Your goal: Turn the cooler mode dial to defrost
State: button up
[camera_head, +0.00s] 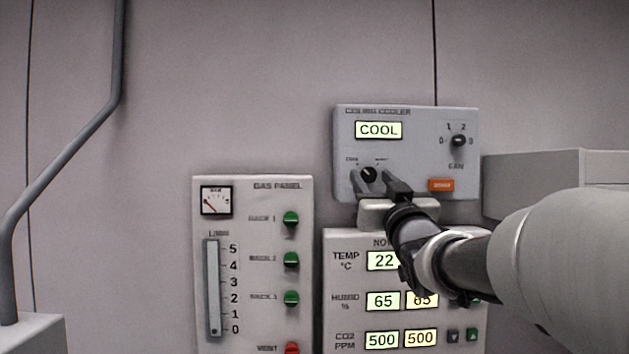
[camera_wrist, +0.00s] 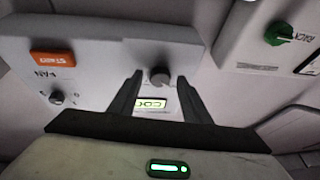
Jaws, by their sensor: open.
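The cooler panel (camera_head: 405,115) is a grey box on the wall with a lit display (camera_head: 379,130) reading COOL. Its dark round mode dial (camera_head: 369,174) sits at the lower left of the panel, and shows in the wrist view as a dark knob (camera_wrist: 159,77). My gripper (camera_head: 373,179) is open at the panel, one finger on each side of the dial. In the wrist view my fingers (camera_wrist: 157,86) also flank the dial, with gaps on both sides. The labels around the dial are too small to read surely.
A fan knob (camera_head: 458,141) and an orange button (camera_head: 441,185) are on the same panel, right of the dial. Below are a gas panel (camera_head: 255,205) with green knobs and a panel of lit readouts (camera_head: 383,301). A grey box (camera_head: 530,170) juts out at right.

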jog(key=c, duration=1)
jog(key=shift+f, duration=0.1)
jog(key=shift+c, duration=0.2)
